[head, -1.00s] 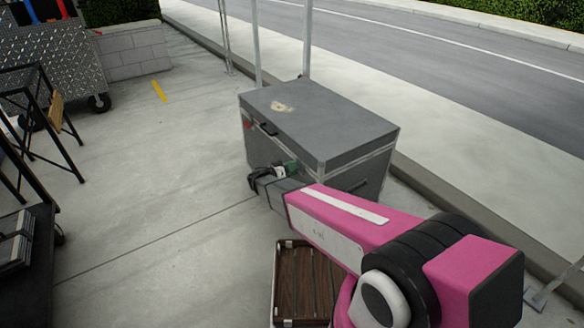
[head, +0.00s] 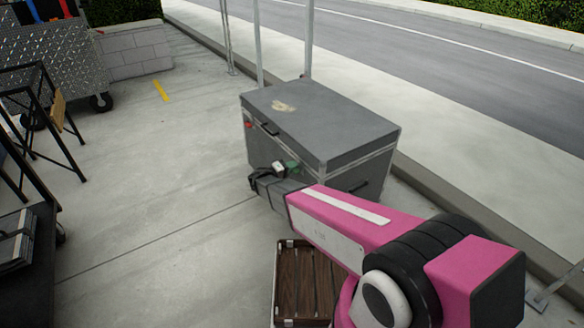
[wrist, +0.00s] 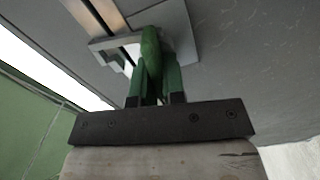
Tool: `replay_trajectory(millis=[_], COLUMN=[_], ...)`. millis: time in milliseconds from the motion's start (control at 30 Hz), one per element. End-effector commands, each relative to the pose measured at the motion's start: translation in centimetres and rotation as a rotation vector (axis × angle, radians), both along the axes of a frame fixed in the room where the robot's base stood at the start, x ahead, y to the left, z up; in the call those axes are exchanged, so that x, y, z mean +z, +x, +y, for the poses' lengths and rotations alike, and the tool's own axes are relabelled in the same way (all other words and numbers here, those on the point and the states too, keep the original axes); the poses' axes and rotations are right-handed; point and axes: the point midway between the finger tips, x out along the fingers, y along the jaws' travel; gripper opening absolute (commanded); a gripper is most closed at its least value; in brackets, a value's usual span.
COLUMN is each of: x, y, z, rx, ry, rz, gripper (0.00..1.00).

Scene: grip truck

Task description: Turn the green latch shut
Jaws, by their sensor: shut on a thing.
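The green latch (wrist: 151,50) sits on a metal plate on the side of a grey case (head: 325,125). In the wrist view its narrow green handle stands between the two fingers of my gripper (wrist: 153,80), which are shut on it. In the head view my gripper (head: 286,168) is at the case's front face, below the lid edge. My own arm and wrist hide most of the latch there, so its exact angle is hard to tell.
A small red part (head: 248,124) shows at the left of the case front, near a dark handle (head: 269,129). A brown wooden crate (head: 307,280) lies on the ground below my arm. Metal posts (head: 308,40) stand behind the case.

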Motion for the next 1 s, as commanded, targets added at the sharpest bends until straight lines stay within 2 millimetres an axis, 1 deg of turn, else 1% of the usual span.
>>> replay_trajectory(millis=[200,400,967,1000], x=[-0.24,-0.34,-0.40,-0.40], y=[0.06,0.07,0.05,0.06], z=[0.07,0.08,0.08,0.08], rx=[0.000,0.000,0.001,0.001], ry=[-0.070,-0.106,-0.122,-0.122], rz=[0.105,0.159,0.183,0.183], gripper=[0.00,0.00,0.00,0.21])
